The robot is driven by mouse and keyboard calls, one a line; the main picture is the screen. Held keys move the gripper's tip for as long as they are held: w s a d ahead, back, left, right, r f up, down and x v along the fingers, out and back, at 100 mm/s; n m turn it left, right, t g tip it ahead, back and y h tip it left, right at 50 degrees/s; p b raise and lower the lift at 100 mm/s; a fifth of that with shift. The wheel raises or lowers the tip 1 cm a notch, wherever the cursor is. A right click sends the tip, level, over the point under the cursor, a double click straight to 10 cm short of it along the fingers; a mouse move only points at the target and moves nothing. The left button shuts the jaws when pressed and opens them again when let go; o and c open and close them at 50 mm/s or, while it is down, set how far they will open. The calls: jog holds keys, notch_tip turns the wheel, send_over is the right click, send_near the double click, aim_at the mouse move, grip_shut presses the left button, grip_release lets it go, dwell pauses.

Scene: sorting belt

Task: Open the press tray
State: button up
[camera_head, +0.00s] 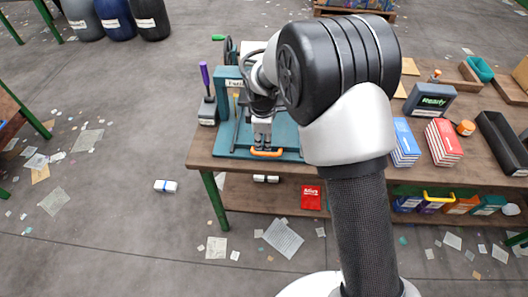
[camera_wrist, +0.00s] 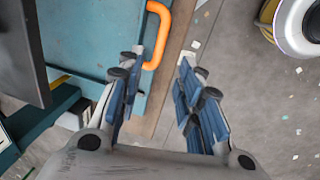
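The press (camera_head: 228,84) is a teal frame with a label on top, standing at the left end of the workbench. A teal tray (camera_head: 287,138) lies low at its front with an orange handle (camera_head: 266,153) along the bench's front edge. My gripper (camera_head: 262,141) points down just over the handle. In the wrist view my gripper (camera_wrist: 160,75) is open, with nothing between its blue-padded fingers. The orange handle (camera_wrist: 160,36) shows beyond the fingertips, its lower end close to the left finger. The teal tray surface (camera_wrist: 88,36) lies left of it. My arm hides part of the press.
A purple-handled lever (camera_head: 206,80) stands left of the press. A display reading Ready (camera_head: 430,98), blue boxes (camera_head: 404,143) and red boxes (camera_head: 443,142) stand to the right on the bench (camera_head: 205,150). The floor in front has scattered papers (camera_head: 283,238).

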aim_at(264, 153)
jog(key=f, duration=0.3)
jog(key=w+f+b, duration=0.1)
jog(key=f, duration=0.2)
jog(key=f+b, duration=0.1)
jog(key=f, duration=0.2)
jog(key=shift+w+f, duration=0.25)
jog(key=shift+w, duration=0.15)
jog(key=shift+c, duration=0.2)
grip_shut()
